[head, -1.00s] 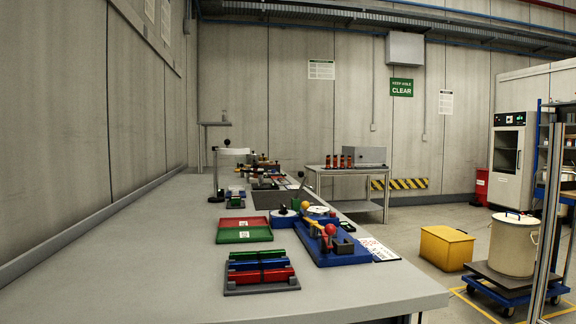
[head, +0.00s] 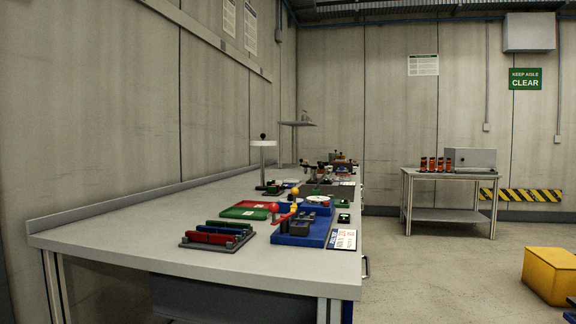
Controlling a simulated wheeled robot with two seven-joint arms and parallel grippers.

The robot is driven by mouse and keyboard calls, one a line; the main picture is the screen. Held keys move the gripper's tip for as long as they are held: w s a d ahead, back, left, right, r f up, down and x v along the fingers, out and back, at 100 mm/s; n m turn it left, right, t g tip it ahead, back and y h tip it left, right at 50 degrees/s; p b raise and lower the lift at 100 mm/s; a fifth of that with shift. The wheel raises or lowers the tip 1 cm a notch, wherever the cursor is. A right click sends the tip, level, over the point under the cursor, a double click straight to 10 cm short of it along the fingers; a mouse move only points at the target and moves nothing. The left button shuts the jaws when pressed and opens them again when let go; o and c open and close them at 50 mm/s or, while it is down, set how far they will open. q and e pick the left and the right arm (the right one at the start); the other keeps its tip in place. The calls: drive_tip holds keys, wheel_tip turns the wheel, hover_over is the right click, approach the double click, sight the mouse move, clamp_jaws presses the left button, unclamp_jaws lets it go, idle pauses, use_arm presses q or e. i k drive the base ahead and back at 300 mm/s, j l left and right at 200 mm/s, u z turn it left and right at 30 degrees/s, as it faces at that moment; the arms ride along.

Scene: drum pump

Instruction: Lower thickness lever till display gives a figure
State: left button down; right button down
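No gripper of mine shows in the head view. A blue device (head: 300,236) stands near the front right edge of the long grey bench, with a red arm and red ball knob (head: 273,208) raised at its left. Yellow and orange ball knobs show just behind it. A small dark box with a green patch (head: 343,218) lies beside it at the right; I cannot tell whether this is a display or read a figure. I cannot tell which part is the thickness lever.
The bench (head: 130,235) has free room at its left front. A rack of coloured bars (head: 216,236) and red and green trays (head: 250,210) lie left of the device. A round-topped stand (head: 263,144) rises behind. A yellow box (head: 551,275) stands on the open floor at right.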

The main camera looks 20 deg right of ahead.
sight(322, 166)
drive_tip(key=l+u, duration=0.25)
drive_tip(key=l, duration=0.25)
drive_tip(key=l+u, duration=0.3)
drive_tip(key=l, duration=0.25)
drive_tip(key=k+l+u, duration=0.25)
drive_tip(key=l, duration=0.2)
drive_tip(key=i+l+u, duration=0.1)
drive_tip(key=l+u, duration=0.2)
drive_tip(key=l, duration=1.05)
drive_tip(key=k+l+u, duration=0.1)
drive_tip(key=l+u, duration=0.15)
drive_tip(key=l, duration=1.1)
